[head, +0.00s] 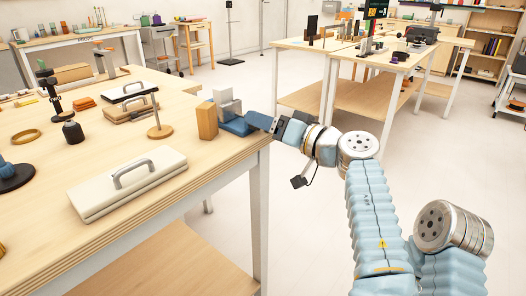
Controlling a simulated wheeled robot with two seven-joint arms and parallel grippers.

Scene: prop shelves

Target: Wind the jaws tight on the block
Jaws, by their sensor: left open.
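A small vise with a blue body (237,127) and a grey upper part (228,106) sits at the right edge of the near wooden table. A light wooden block (207,121) stands upright at its left side; I cannot tell whether the block is between the jaws or only beside them. My left gripper (268,124) is at the right side of the vise, at the table's edge, with my arm stretched in from the lower right. It is open, small in view, and partly merges with the blue of the vise. I cannot tell whether it touches the vise. My right gripper is not in view.
On the near table (190,215) lie a cream case with a grey handle (128,185), a wooden-based stand (158,130), a dark bottle-like object (73,132) and a wooden ring (26,137). Another loaded table (312,98) stands at the back right. Open floor lies between.

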